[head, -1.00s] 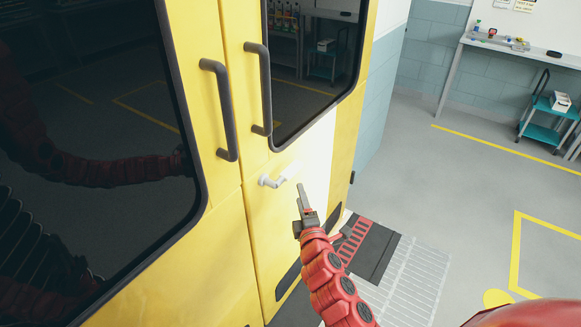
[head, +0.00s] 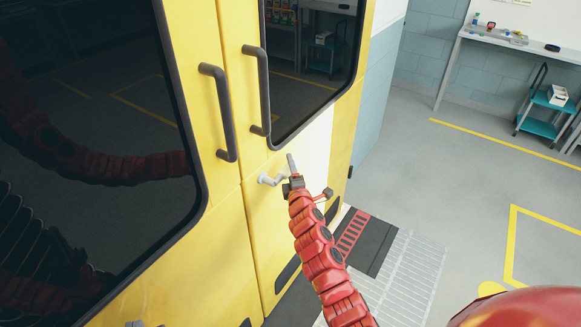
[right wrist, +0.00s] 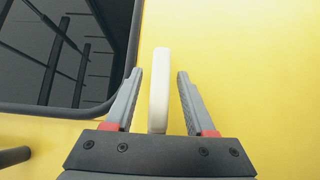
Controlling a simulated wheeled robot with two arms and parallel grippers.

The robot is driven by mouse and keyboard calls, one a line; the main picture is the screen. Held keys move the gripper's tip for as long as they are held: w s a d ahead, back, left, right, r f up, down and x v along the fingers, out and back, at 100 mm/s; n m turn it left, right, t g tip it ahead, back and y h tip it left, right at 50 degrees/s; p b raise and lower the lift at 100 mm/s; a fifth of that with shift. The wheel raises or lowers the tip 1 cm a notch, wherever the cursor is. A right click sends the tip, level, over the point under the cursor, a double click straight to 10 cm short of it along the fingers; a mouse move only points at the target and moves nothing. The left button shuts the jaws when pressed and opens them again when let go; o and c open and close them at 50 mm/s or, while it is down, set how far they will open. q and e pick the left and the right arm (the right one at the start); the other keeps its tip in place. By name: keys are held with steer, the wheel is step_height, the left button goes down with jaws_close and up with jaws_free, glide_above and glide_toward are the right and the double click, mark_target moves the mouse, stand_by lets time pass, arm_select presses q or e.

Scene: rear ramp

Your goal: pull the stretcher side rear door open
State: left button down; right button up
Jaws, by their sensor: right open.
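The yellow rear door (head: 268,225) with the white lever handle (head: 268,179) stands right of the door seam and looks closed. My right gripper (head: 291,163) is at the lever, its arm coming up from the lower right. In the right wrist view the pale lever (right wrist: 159,90) stands upright between the two open fingers (right wrist: 160,73), with a gap visible on each side. The fingers do not visibly touch it. In the head view the gripper hides part of the lever's right end. My left gripper does not show.
Dark grab bars stand on this door (head: 264,90) and on the left door (head: 221,112). A ramp (head: 400,272) lies on the floor below right. The grey floor (head: 470,185) to the right is open, with a workbench (head: 520,42) and a teal cart (head: 542,128) farther back.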

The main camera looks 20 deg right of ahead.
jaws_close()
stand_by(1.4)
